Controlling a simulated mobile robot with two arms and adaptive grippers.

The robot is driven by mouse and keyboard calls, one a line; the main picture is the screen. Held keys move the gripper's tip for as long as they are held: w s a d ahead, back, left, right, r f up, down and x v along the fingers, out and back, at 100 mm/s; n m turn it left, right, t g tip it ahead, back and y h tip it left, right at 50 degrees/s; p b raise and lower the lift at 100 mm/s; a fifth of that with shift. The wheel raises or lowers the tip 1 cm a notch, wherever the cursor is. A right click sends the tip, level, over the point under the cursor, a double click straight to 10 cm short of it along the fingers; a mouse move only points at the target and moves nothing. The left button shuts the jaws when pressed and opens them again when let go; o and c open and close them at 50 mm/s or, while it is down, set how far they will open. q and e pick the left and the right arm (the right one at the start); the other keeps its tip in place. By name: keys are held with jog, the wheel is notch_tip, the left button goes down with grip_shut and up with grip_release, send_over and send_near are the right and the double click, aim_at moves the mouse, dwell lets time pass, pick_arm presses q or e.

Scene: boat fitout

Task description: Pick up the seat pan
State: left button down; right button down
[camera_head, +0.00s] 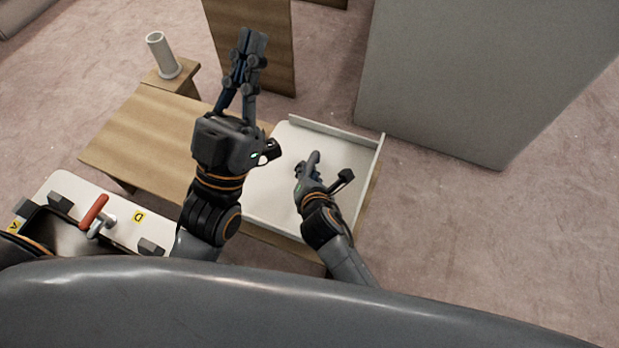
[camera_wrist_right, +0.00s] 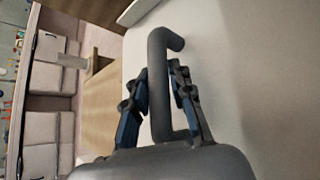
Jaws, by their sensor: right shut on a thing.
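The seat pan (camera_head: 266,200) is a flat white panel with a raised rim along its far and right sides. It lies on the right part of the wooden bench in the head view. Its pale surface fills the right of the right wrist view (camera_wrist_right: 255,80). A dark grey bar handle (camera_wrist_right: 158,75) stands on it. My right gripper (camera_head: 312,162) is over the pan, its fingers shut on the handle, one on each side. My left gripper (camera_head: 252,42) is raised left of the pan, apart from it, with its fingertips together and nothing visible between them.
The wooden bench (camera_head: 135,135) is bare left of the pan. A grey cylinder (camera_head: 163,56) stands on a small wooden block behind. A tall wooden panel (camera_head: 270,40) and a large grey box (camera_head: 450,80) stand beyond. A white board with a red-handled clamp (camera_head: 95,212) is at lower left.

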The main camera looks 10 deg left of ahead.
jog(key=shift+w+a+r, duration=0.1)
jog(key=shift+r, duration=0.1)
